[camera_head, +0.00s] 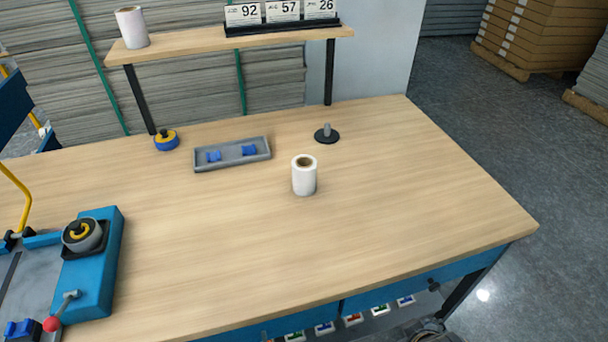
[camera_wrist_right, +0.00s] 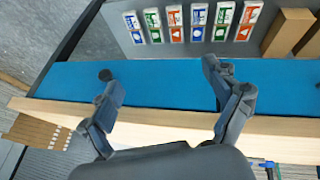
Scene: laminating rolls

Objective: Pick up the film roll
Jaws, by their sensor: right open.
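A white film roll (camera_head: 304,176) with a brown core stands upright on the wooden table (camera_head: 400,240), right of the table's middle. A second white roll (camera_head: 132,27) stands on the raised shelf at the back left. My right gripper (camera_wrist_right: 165,85) is open and empty in the right wrist view, near the table's blue front edge. In the head view only a dark part of my right arm shows at the bottom edge, well below the roll. My left gripper is not in view.
A grey tray (camera_head: 232,155) with blue pieces, a black-based peg (camera_head: 327,134) and a yellow-blue tape item (camera_head: 166,140) lie behind the roll. A blue machine (camera_head: 92,265) stands at the left. Labelled boxes (camera_wrist_right: 175,24) sit below the tabletop. The front right tabletop is clear.

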